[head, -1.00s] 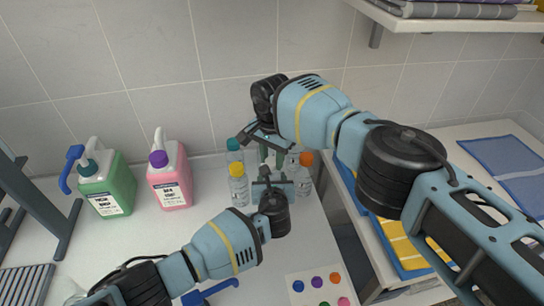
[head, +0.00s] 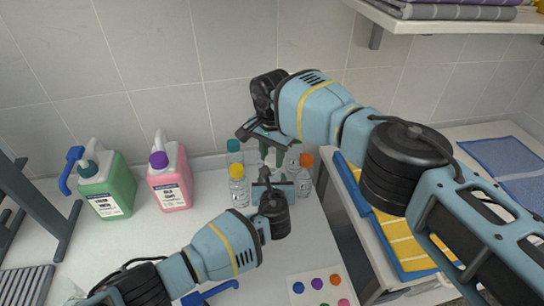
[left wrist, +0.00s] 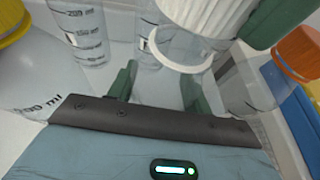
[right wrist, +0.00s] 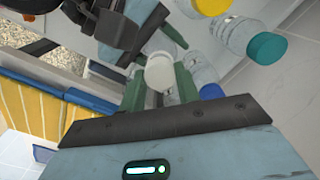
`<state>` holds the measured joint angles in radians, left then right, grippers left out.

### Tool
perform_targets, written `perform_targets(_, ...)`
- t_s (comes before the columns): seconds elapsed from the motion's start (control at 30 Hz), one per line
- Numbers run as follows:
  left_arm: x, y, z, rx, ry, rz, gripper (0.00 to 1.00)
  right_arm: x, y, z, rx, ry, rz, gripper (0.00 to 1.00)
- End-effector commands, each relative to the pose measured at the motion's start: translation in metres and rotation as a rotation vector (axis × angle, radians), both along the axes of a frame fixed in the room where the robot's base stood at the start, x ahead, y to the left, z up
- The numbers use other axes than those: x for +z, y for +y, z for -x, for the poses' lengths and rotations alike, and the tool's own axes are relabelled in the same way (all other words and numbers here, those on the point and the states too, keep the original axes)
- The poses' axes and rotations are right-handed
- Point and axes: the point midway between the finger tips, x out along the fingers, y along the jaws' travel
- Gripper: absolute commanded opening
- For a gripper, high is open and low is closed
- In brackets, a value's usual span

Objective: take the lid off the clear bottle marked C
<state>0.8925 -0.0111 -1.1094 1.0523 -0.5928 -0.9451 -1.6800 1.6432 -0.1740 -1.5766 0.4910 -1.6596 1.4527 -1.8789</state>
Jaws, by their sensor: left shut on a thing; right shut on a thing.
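My left gripper (head: 272,186) is shut on a clear bottle, whose body shows between the green fingers in the left wrist view (left wrist: 162,88). No letter can be read on it. My right gripper (head: 271,158) is above the left one and shut on a white lid, which shows between its fingers in the right wrist view (right wrist: 160,72). In the left wrist view the ribbed white lid (left wrist: 197,16) is above the bottle's pale, round mouth and looks apart from it. The bottle is mostly hidden behind my grippers in the head view.
Bottles with yellow (head: 238,188), teal (head: 234,154) and orange (head: 305,175) caps stand close around the grippers. A blue cap (right wrist: 211,92) shows in the right wrist view. Green (head: 108,188) and pink (head: 170,182) jugs stand left. A card with coloured dots (head: 305,300) lies in front.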

Motion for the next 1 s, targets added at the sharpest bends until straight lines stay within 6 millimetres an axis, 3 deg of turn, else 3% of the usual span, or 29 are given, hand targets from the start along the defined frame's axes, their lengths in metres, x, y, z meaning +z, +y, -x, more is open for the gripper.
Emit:
perform_targets(0.67, -0.001, 0.0, 0.0, 0.001, 0.002, 0.0, 0.0, 0.01, 0.0, 0.0, 0.0, -0.001, -0.001, 0.05)
perform_targets(1.0, -0.001, 0.0, 0.0, 0.001, 0.002, 0.0, 0.0, 0.044, -0.001, 0.0, 0.0, -0.002, 0.001, 0.05)
